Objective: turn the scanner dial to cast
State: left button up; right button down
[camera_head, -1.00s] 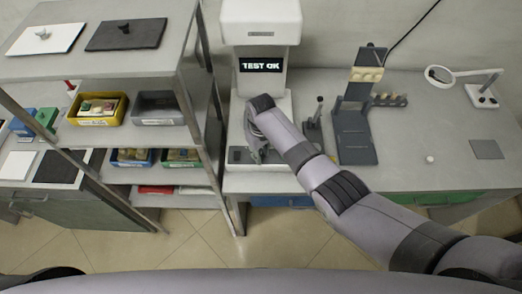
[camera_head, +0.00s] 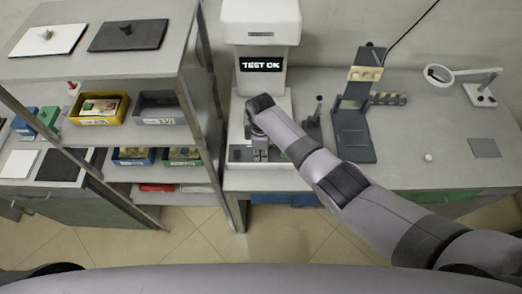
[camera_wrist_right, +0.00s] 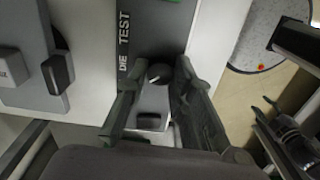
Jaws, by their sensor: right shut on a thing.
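The scanner (camera_head: 262,35) is a white machine at the back of the bench, its screen (camera_head: 261,64) reading "TEST OK". My right gripper (camera_head: 260,155) is down at the scanner's base in the head view. In the wrist view its two fingers (camera_wrist_right: 157,82) stand on either side of a small dark round dial (camera_wrist_right: 158,73) with a light mark, and are shut on it. The words "DIE" and "TEST" show on the dark panel (camera_wrist_right: 124,45) left of the dial. I see no "cast" label. The dial is hidden in the head view. My left gripper is out of view.
A metal rack (camera_head: 187,60) with bins stands close left of the scanner. A dark lever (camera_head: 318,108) and a grey stand (camera_head: 353,135) are to the right. A magnifier lamp (camera_head: 440,74) and a grey pad (camera_head: 485,148) lie further right on the bench.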

jog(key=shift+n, duration=0.5)
jog(key=c, duration=1.4)
grip_release()
jog(key=shift+o, duration=0.2)
jog(key=shift+r, duration=0.1)
notch_tip(320, 180, up, 12)
